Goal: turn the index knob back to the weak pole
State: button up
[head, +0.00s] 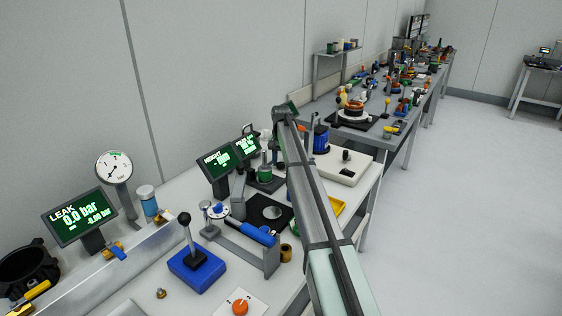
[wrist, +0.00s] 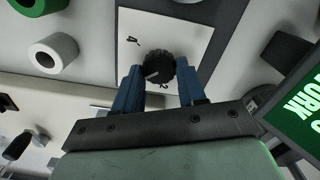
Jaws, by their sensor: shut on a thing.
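In the wrist view the index knob (wrist: 158,68) is round and black with a ribbed rim. A pale pointer line on its face points left. It sits on a white plate (wrist: 195,38) with a "4" at upper left and a "2" below right of the knob. My gripper (wrist: 160,78) has its blue fingers on both sides of the knob and is shut on it. In the head view my arm reaches away over the bench. I cannot make out the gripper or the knob clearly there.
In the wrist view a green-lit display (wrist: 298,108) stands at the right, near my gripper. A white ring-shaped part (wrist: 54,53) lies at the left. In the head view two displays (head: 218,163) and a blue-handled tool (head: 252,232) stand left of my arm.

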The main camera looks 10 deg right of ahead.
aim_at(281, 163)
jog(key=o, duration=1.1)
jog(key=shift+c, duration=0.2)
notch_tip(281, 163, up, 14)
jog(key=shift+f, duration=0.1)
